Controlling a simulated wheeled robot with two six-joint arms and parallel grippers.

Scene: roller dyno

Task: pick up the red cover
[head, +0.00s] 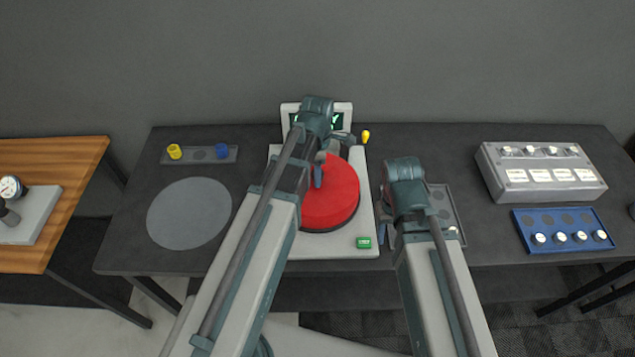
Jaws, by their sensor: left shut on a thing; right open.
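The red cover (338,204) is a round red disc on the white machine (285,247) at the middle of the dark table. My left gripper (319,178) is over the cover's upper left part and is shut on it, though the arm hides much of the grip. The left arm also hides the cover's left side. I cannot tell whether the cover is lifted off the machine. My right gripper (386,230) is open, pointing down to the right of the machine, beside a grey tray.
A grey round mat (189,213) lies on the left, below a tray with a yellow piece (174,151) and a blue piece (221,150). A grey box (540,174) and a blue tray (565,236) with knobs stand right. The grey tray (450,210) is partly hidden.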

